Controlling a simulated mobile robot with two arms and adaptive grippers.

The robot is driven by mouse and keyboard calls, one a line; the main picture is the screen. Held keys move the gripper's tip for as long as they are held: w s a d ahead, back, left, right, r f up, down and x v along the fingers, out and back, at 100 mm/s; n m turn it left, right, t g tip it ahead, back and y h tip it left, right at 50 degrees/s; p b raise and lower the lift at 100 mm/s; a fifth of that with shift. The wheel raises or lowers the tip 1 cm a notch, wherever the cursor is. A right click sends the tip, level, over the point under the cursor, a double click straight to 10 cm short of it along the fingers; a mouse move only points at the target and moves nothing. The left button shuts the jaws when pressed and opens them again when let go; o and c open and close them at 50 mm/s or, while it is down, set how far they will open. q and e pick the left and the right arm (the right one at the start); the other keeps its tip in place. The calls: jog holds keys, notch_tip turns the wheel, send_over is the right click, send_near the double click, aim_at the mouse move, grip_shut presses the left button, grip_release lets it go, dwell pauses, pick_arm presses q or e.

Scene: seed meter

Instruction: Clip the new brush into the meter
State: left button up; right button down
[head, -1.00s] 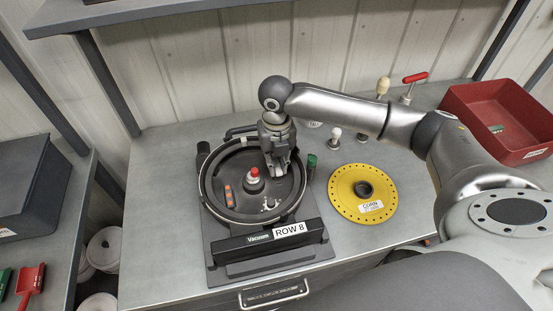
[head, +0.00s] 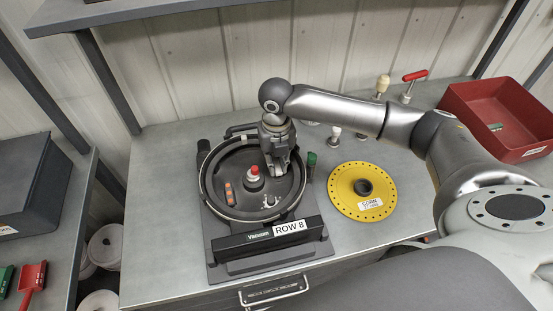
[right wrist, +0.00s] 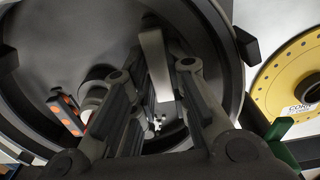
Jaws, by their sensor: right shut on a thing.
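The seed meter (head: 206,186) is a round dark housing, open at the top, on a base labelled ROW 8. My right gripper (head: 279,170) reaches down inside its rim at the upper right. In the right wrist view, its fingers (right wrist: 160,112) are shut on a pale grey strip, the new brush (right wrist: 155,62). The brush's lower end and any contact with the meter are hidden. A red-topped hub (head: 254,171) stands in the middle of the meter. An orange-marked piece (head: 229,194) is at its left, also in the wrist view (right wrist: 66,113). My left gripper is not in view.
A yellow seed disc (head: 342,202) lies right of the meter. A green-topped piece (head: 311,162) stands close to the rim. Several knobbed tools, including a red-handled one (head: 415,76), stand behind. A red bin (head: 490,112) is at the right. The bench left of the meter is clear.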

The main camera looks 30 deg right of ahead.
jog(key=shift+f+p, duration=0.5)
dwell(1.2)
jog(key=shift+p, duration=0.4)
dwell(0.5)
jog(key=c, duration=1.3)
grip_release()
jog(key=shift+c, duration=0.6)
